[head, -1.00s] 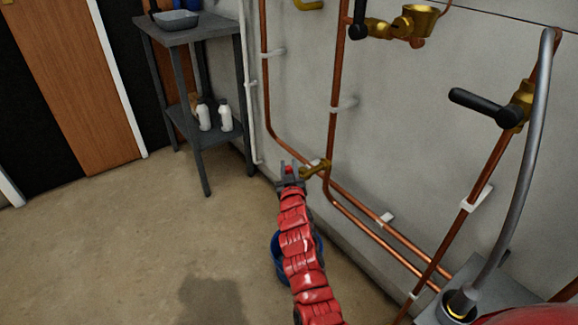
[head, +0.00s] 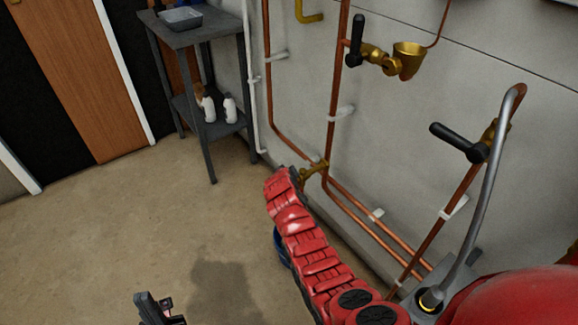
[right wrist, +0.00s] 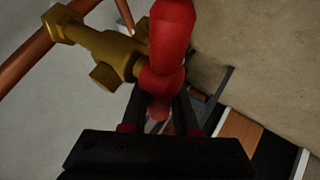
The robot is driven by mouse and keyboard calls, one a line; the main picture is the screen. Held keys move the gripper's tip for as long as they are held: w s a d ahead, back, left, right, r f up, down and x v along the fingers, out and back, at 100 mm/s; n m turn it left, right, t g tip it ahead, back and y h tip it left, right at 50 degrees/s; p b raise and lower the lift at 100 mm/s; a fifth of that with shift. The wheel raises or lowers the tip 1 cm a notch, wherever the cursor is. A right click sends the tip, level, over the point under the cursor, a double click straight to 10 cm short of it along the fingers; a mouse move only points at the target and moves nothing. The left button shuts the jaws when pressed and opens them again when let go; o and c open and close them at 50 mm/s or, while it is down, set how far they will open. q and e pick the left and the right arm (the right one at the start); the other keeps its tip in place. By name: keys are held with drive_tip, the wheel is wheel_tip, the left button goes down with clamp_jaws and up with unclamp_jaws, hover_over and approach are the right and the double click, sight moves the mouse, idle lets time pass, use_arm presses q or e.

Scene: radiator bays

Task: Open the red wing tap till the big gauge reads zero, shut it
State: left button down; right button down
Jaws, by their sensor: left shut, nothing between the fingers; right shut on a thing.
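The brass drain tap (head: 313,170) sits low on the copper pipe by the wall. Its red wing (right wrist: 165,55) shows large in the right wrist view, beside the brass body (right wrist: 105,45). My right gripper (right wrist: 160,112) is shut on the red wing. In the head view my red right arm reaches up to the tap from the lower right and hides the wing and fingers. My left gripper (head: 160,308) is shut and empty at the lower left, over the floor. The big gauge is not in view.
A blue bucket (head: 281,248) stands mostly hidden behind my right arm. Black-handled valves (head: 357,42) and (head: 460,143) are on the pipes. A grey hose (head: 491,170) runs down at right. A grey shelf table (head: 185,33) stands at the back. Floor at left is clear.

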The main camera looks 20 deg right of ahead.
drive_tip(key=shift+s+d+f+n+g+h+b, duration=0.15)
drive_tip(key=shift+f+n+g+b, duration=0.1)
drive_tip(key=shift+g+b, duration=0.45)
drive_tip(key=shift+s+a+f+n+g+h+b, duration=0.1)
drive_tip(key=shift+f+n+g+b, duration=0.15)
drive_tip(key=shift+g+b, duration=0.45)
drive_tip(key=shift+s+d+f+n+g+h+b, duration=0.1)
drive_tip(key=shift+f+n+g+h+b, duration=0.15)
drive_tip(key=shift+g+b, duration=0.45)
drive_tip(key=c, duration=0.7)
unclamp_jaws()
